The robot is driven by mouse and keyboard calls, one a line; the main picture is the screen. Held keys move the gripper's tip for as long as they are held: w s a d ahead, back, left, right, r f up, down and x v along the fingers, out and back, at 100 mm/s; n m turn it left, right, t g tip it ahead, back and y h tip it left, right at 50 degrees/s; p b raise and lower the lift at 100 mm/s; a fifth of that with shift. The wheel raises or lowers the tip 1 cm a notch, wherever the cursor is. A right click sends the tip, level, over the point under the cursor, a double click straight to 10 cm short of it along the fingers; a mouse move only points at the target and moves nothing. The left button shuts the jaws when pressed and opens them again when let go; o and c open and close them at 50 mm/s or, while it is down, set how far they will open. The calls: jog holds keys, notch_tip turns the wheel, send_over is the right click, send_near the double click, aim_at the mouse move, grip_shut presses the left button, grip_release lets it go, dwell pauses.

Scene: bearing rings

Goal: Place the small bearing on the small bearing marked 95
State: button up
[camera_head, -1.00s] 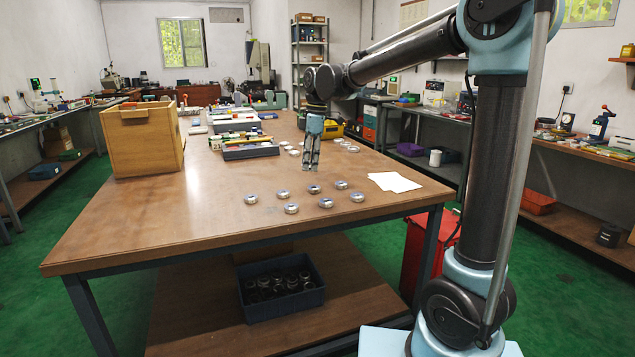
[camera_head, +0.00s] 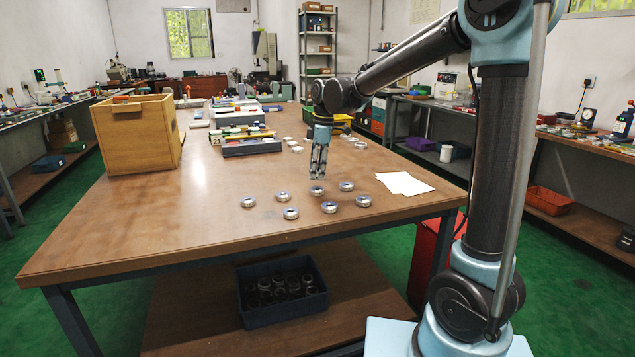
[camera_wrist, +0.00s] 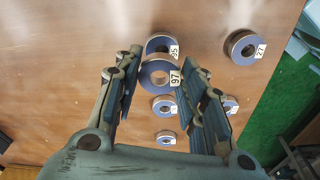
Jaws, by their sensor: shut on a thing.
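My gripper (camera_wrist: 160,76) is shut on a bearing ring marked 97 (camera_wrist: 152,82), held between its fingertips in the wrist view. The ring marked 95 (camera_wrist: 158,43) lies just beyond it and is partly hidden by it; the two overlap in this view. I cannot tell the height between them. In the head view my gripper (camera_head: 318,178) points down over the table among the rings, with a ring (camera_head: 317,191) right beneath its fingertips. The held ring is not clearly distinct there.
A ring marked 27 (camera_wrist: 241,48) lies to the right in the wrist view. Other rings (camera_head: 291,213) lie spread around on the wooden table (camera_head: 150,225). White paper (camera_head: 404,184) lies at right, a wooden box (camera_head: 135,138) at left. The front left tabletop is clear.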

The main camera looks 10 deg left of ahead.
jog(key=shift+f, duration=2)
jog(key=o, duration=1.1)
jog(key=shift+o, duration=0.2)
